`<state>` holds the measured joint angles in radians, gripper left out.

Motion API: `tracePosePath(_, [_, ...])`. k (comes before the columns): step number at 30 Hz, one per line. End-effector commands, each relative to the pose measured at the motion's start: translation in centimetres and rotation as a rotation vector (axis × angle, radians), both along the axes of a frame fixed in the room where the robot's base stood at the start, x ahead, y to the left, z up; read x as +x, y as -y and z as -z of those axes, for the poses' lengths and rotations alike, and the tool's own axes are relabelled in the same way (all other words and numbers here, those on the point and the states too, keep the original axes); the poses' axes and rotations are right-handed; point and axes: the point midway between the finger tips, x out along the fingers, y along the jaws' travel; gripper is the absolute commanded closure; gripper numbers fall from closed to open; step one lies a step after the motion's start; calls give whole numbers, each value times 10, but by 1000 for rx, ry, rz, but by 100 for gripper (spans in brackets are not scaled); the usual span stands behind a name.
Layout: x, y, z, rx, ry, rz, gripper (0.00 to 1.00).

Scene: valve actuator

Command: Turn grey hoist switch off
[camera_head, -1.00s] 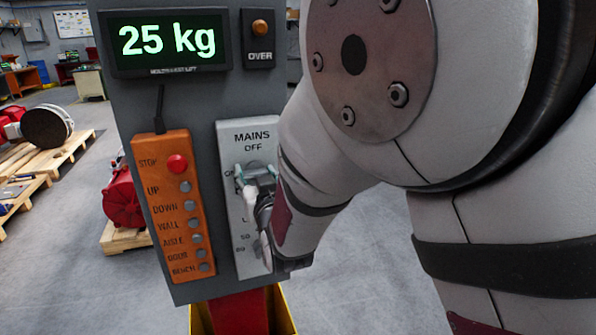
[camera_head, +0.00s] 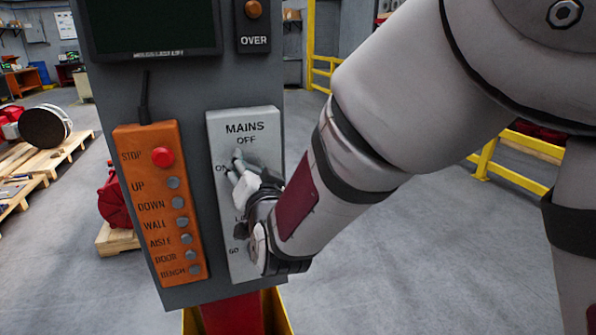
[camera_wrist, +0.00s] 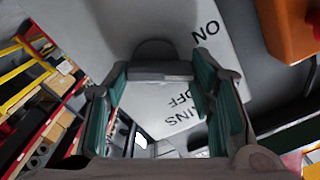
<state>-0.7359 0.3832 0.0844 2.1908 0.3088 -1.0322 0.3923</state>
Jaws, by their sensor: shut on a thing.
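The grey hoist switch (camera_wrist: 153,48) is on the pale grey MAINS panel (camera_head: 267,120), which carries OFF at the top and ON at the left. In the wrist view, its rounded grey knob sits between the teal finger pads of my gripper (camera_wrist: 158,82). In the head view, my gripper (camera_head: 236,167) is at the panel just below the OFF label, shut on the switch. The fingers and hand hide most of the switch there, so its exact pointing is hard to read. The display (camera_head: 150,27) above is dark.
An orange button box (camera_head: 148,215) with a red STOP button (camera_head: 162,157) hangs left of the panel. An OVER lamp (camera_head: 253,10) is above. Pallets (camera_head: 60,155) stand at the left and yellow railings (camera_head: 510,175) at the right.

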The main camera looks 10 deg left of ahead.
Motion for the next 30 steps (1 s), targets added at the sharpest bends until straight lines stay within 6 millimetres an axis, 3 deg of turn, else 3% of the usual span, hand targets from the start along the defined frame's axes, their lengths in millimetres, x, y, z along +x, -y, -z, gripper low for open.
tracePosePath(18, [5, 3, 3, 496, -301, -1, 78])
tracePosePath(30, [4, 4, 3, 722, -442, 1, 78])
